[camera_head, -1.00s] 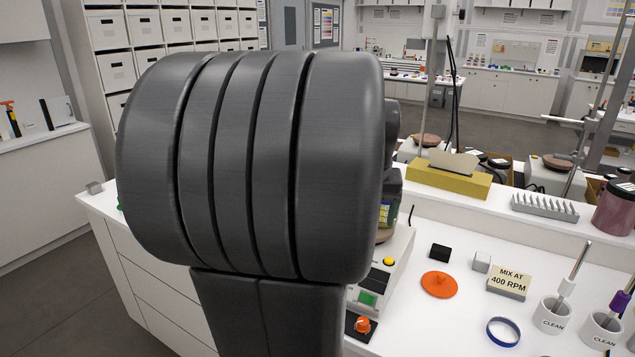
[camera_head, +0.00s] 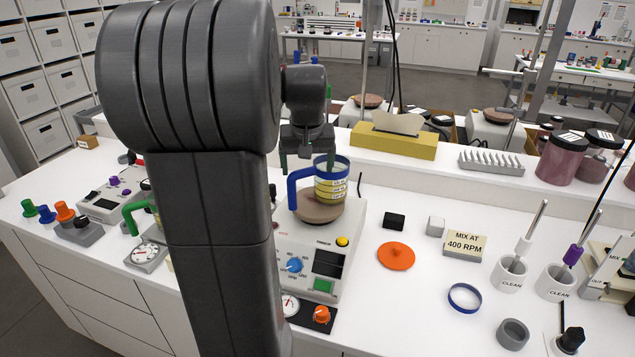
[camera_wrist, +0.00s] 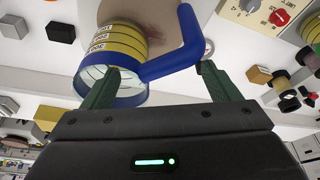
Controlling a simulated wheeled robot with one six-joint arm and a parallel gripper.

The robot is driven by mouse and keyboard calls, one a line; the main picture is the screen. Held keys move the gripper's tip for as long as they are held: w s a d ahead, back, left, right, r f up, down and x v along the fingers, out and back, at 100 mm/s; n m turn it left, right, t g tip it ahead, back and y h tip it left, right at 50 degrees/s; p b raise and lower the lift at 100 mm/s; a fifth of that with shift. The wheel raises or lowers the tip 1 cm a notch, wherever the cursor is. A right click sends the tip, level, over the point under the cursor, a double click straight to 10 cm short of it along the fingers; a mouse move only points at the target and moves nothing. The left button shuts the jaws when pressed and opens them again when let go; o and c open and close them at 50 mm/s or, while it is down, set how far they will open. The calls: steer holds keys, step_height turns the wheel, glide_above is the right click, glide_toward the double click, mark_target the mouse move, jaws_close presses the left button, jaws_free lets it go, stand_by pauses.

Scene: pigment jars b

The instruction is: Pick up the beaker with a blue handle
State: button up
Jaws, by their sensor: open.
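The beaker (camera_head: 331,186) is clear with yellow label bands, a blue rim and a blue handle (camera_head: 294,192). It stands upright on the round brown plate (camera_head: 316,210) of a stirrer. In the wrist view the beaker (camera_wrist: 118,42) is at left and its handle (camera_wrist: 180,55) reaches right. My gripper (camera_head: 307,162) is open above the handle. In the wrist view my gripper (camera_wrist: 158,82) has one finger overlapping the beaker's mouth and the other right of the handle. I cannot tell if either finger touches.
The stirrer body (camera_head: 320,262) has knobs and a display. A green-handled vessel (camera_head: 140,214) stands on the left. An orange disc (camera_head: 396,255), a black block (camera_head: 394,221) and a blue ring (camera_head: 464,297) lie to the right. A yellow box (camera_head: 394,140) is behind.

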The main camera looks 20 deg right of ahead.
mark_target(318, 183)
steer(key=x, duration=0.5)
steer(key=shift+w+f, duration=0.1)
steer(key=shift+f, duration=0.1)
steer(key=shift+c, duration=0.2)
jaws_close()
